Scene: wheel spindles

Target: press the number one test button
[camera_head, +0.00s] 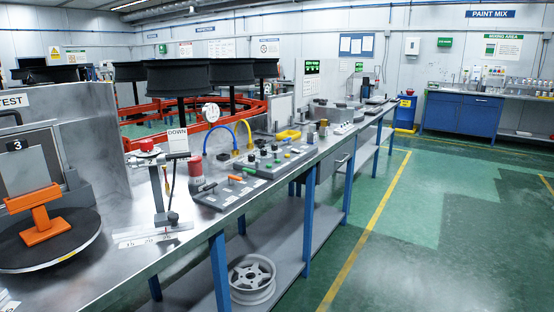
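A button marked number one cannot be made out. A sloped control panel (262,168) on the bench carries several small knobs and buttons, some green, but their labels are too small to read. In front of it lies a grey lever plate (222,197) with orange and green handles. A red-topped device (147,147) stands on the bench left of these. My gripper is not in view.
An orange stand (40,213) sits on a black round plate (60,248) at the left. A wheel rim (252,279) lies on the lower shelf. The green floor (430,250) right of the bench is clear.

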